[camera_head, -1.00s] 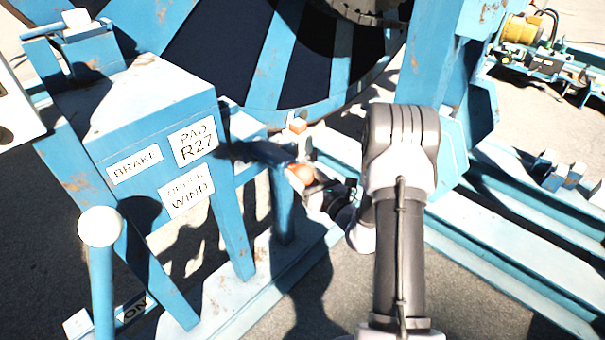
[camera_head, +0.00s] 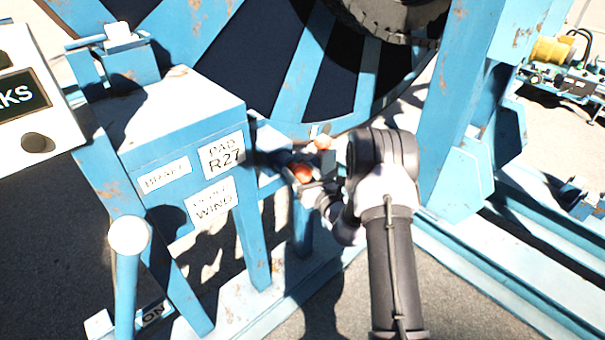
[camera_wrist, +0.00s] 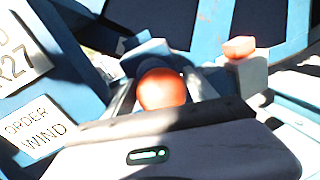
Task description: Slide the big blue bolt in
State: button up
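An orange-red round knob (camera_head: 302,173) sits beside the blue cabinet, in the middle of the head view. It shows large in the wrist view (camera_wrist: 162,89). I take it as the handle of the big blue bolt; the bolt's body is mostly hidden by my gripper and shadow. A blue block (camera_wrist: 146,52) shows just behind the knob. My gripper (camera_head: 312,186) is at the knob, with its fingers close on both sides, and appears shut on it. The fingertips are partly hidden.
A second orange cap (camera_head: 323,142) on a pale block stands just behind. The blue cabinet (camera_head: 180,120) with BRAKE, PAD R27 and WIND labels is at left. A white-knobbed lever (camera_head: 129,236) stands in front. The large reel (camera_head: 300,75) is behind; blue rails run at right.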

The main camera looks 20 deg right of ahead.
jog(key=shift+o, duration=1)
jog(key=shift+a+f, duration=0.1)
jog(key=s+d+p, duration=0.2)
jog(key=s, duration=1.5)
jog(key=shift+d+p, duration=0.3)
jog(key=shift+d, duration=0.05)
jog(key=shift+s, duration=0.1)
